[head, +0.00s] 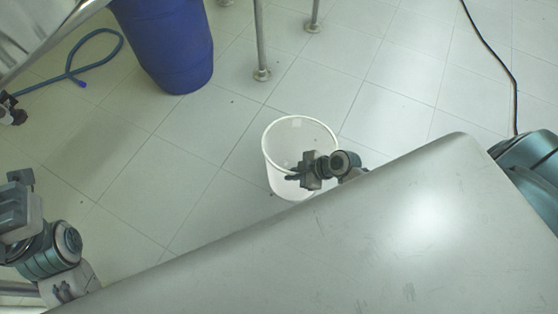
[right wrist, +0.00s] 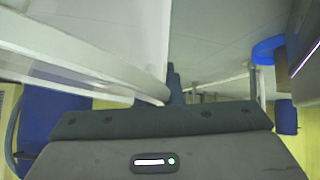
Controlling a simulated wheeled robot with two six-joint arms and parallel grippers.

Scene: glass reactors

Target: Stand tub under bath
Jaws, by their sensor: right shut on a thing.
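The tub is a white, round, empty-looking bucket (head: 285,142) in the middle of the head view, seen from above over the tile floor. My right gripper (head: 293,174) is shut on its near wall. I cannot tell whether the tub touches the floor. In the right wrist view the tub's pale wall and rim (right wrist: 85,62) fill the upper left, close against the dark fingers (right wrist: 175,88). My left gripper (head: 18,185) is at the left edge of the head view, far from the tub, its jaw opening unclear. I cannot identify the bath for certain.
A blue barrel (head: 165,45) stands at the top left, with a blue hose (head: 95,70) left of it. Metal posts with round feet (head: 261,73) stand behind the tub. A black cable (head: 490,50) lies at the right. The tile floor around the tub is clear.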

